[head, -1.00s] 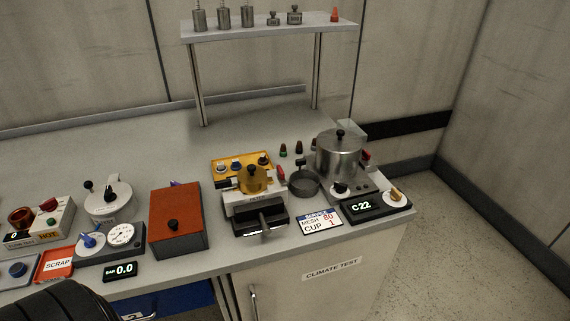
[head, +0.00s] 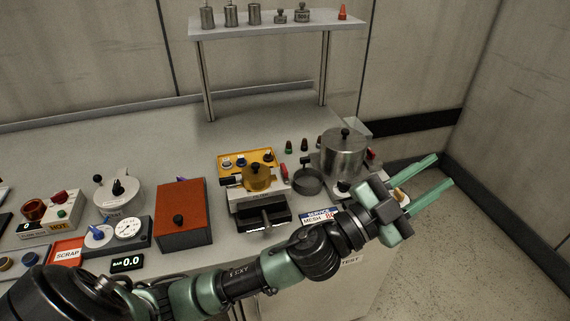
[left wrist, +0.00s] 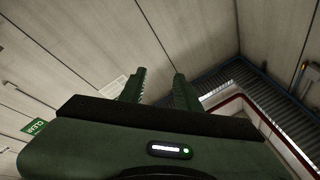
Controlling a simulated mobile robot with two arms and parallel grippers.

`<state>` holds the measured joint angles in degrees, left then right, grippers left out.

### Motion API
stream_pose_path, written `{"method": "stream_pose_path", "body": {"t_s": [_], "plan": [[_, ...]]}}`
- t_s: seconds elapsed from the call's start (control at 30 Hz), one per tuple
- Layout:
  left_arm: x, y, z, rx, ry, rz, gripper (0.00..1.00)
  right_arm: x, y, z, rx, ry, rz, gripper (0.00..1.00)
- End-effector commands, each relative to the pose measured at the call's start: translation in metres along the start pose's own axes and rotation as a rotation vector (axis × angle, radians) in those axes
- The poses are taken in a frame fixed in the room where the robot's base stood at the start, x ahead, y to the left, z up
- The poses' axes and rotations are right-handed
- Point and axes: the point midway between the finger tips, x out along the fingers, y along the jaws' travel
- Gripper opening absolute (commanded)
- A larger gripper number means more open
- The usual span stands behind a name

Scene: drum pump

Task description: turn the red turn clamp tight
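Two small red parts could be the red turn clamp, and I cannot tell which. One red part (head: 284,172) stands upright beside the yellow-topped filter unit (head: 257,177). Another red part (head: 371,155) shows at the right side of the steel pot (head: 344,153), partly hidden. My left gripper (head: 443,170) is open and empty, to the right of the pot over the bench's right end. My right gripper is not in view.
An orange-red box (head: 181,213) stands left of the filter unit. A dark open cup (head: 307,181) sits between filter unit and pot. A shelf (head: 280,26) with metal weights stands behind.

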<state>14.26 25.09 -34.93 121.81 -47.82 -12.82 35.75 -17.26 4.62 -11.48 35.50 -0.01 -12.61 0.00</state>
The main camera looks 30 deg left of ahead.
Motion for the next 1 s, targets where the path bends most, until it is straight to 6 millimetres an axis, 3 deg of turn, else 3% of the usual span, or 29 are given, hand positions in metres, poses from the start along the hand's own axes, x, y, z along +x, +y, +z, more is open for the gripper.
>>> {"method": "stream_pose_path", "body": {"t_s": [0.03, 0.1, 0.2, 0.27, 0.33, 0.4, 0.47, 0.53, 0.6, 0.7, 0.83, 0.9, 1.0], "plan": [[0.012, 0.014, -0.026, 0.082, 0.127, 0.095, 0.33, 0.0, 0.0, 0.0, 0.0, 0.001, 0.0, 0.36], [0.017, 0.043, -0.05, 0.184, 0.272, 0.252, 0.33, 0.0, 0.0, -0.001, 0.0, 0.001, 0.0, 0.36], [0.008, 0.085, -0.054, 0.342, 0.404, 0.515, 0.33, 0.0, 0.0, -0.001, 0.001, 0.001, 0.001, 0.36], [-0.003, 0.105, -0.04, 0.441, 0.437, 0.688, 0.33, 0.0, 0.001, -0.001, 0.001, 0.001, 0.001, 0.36], [-0.018, 0.118, -0.009, 0.559, 0.425, 0.896, 0.33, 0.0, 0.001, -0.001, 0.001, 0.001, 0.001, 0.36], [-0.036, 0.115, 0.034, 0.675, 0.356, 1.103, 0.33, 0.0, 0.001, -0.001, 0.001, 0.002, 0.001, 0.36], [-0.051, 0.098, 0.075, 0.771, 0.251, 1.269, 0.33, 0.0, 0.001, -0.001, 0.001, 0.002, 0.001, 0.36], [-0.07, 0.06, 0.124, 0.873, 0.074, 1.446, 0.33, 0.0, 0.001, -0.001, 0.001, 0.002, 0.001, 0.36], [-0.09, 0.008, 0.166, 0.954, -0.148, 1.587, 0.33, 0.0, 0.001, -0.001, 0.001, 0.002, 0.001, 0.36], [-0.117, -0.075, 0.203, 1.023, -0.486, 1.708, 0.33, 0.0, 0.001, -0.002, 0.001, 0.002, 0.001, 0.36], [-0.144, -0.156, 0.217, 1.047, -0.825, 1.761, 0.33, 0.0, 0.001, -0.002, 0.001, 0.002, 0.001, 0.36], [-0.154, -0.183, 0.217, 1.046, -0.939, 1.765, 0.33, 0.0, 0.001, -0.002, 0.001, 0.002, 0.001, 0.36], [-0.162, -0.2, 0.218, 1.042, -1.019, 1.767, 0.33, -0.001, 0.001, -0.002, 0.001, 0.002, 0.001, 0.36]]}}
